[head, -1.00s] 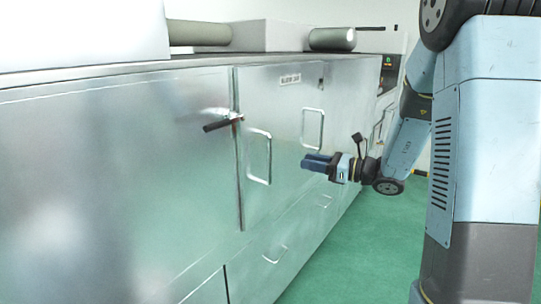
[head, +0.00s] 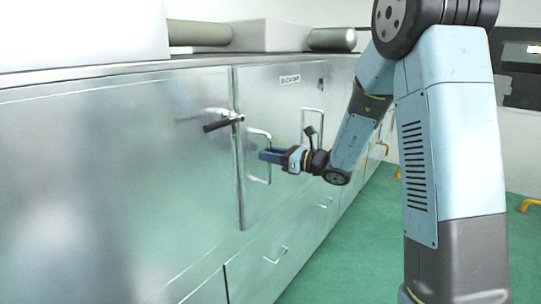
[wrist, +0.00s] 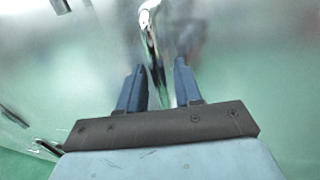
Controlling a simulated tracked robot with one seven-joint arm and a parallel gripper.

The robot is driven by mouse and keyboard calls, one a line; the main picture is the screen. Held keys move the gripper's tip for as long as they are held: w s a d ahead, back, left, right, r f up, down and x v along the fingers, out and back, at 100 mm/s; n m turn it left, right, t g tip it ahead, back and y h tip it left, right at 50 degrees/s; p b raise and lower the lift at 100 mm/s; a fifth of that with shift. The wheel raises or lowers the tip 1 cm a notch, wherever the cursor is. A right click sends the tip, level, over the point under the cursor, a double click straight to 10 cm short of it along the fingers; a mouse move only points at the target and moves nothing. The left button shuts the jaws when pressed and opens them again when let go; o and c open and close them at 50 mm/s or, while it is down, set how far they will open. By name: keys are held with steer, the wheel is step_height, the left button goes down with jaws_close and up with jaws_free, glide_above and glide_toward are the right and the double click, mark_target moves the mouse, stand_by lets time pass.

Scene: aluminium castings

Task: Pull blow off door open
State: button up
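The blow off door (head: 285,108) is a shiny metal panel with a small label plate at its top, and it looks closed. Its left silver bar handle (head: 259,133) is upright and partly hidden behind my gripper (head: 263,155). In the wrist view the handle (wrist: 150,38) runs down between the two blue fingers of my gripper (wrist: 158,75). The fingers are apart, with a gap on each side of the bar. Whether the bar is fully inside the fingers in depth is hard to tell.
A black lever (head: 222,125) sticks out left of the door seam. A second bar handle (head: 313,122) is to the right, and a lower handle (head: 276,255) sits below. Rollers and blocks rest on the machine top. The green floor (head: 345,255) in front is clear.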

steer(key=shift+w+a, duration=0.1)
steer(key=shift+a, duration=0.2)
steer(key=shift+c, duration=0.3)
jaws_close()
steer(key=shift+d, duration=0.2)
steer(key=shift+a, duration=0.1)
